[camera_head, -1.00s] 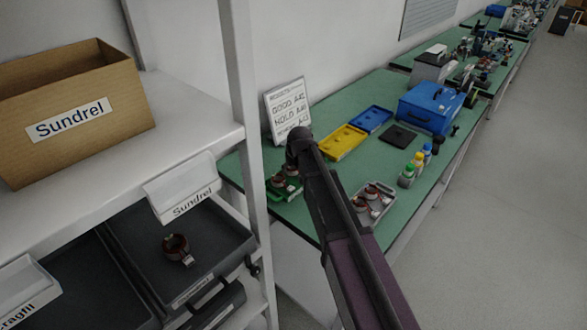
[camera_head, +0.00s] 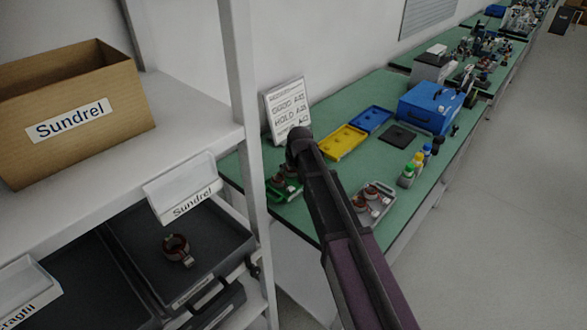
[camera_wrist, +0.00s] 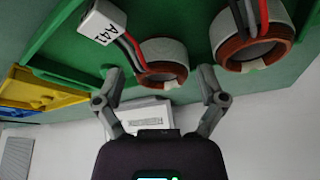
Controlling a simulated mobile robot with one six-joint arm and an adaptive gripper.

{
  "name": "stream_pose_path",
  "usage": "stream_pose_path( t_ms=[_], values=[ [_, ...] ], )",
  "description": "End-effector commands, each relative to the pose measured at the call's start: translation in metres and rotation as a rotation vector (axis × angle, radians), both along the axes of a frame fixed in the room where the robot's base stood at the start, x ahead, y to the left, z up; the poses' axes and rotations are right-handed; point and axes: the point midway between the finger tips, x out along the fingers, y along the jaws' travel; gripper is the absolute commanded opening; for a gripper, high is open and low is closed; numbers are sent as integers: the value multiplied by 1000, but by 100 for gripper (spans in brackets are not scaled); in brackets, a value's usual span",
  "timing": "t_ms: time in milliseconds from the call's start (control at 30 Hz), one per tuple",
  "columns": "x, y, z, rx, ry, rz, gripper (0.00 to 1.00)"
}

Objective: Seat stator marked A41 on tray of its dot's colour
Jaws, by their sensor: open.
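The stator marked A41 (camera_wrist: 164,72), a copper-brown ring with a pale rim, is in the wrist view on the green tray (camera_wrist: 60,70). Its red and black leads run to a white tag (camera_wrist: 103,22) reading A41. No coloured dot can be made out. My gripper (camera_wrist: 160,78) is open, its fingertips on either side of this ring; contact cannot be told. A second stator (camera_wrist: 252,50) is to its right. In the head view the green tray (camera_head: 284,197) holds stators, and my arm partly hides that area. The yellow tray (camera_head: 343,142) and blue tray (camera_head: 371,120) look empty.
A grey tray (camera_head: 386,190) with stators lies right of my arm. A written card (camera_head: 288,108) stands by the wall. Several bottles (camera_head: 408,176), a black plate (camera_head: 398,136) and a blue case (camera_head: 431,106) are on the bench. A shelf post (camera_head: 243,130) stands at left.

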Motion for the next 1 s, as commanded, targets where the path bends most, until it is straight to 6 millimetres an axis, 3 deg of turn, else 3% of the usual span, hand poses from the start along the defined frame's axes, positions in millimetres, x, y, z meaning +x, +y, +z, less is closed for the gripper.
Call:
stream_pose_path(
  t_ms=[1000],
  values=[
    [0, 0, 37, 0, 0, 0, 90]
  ],
)
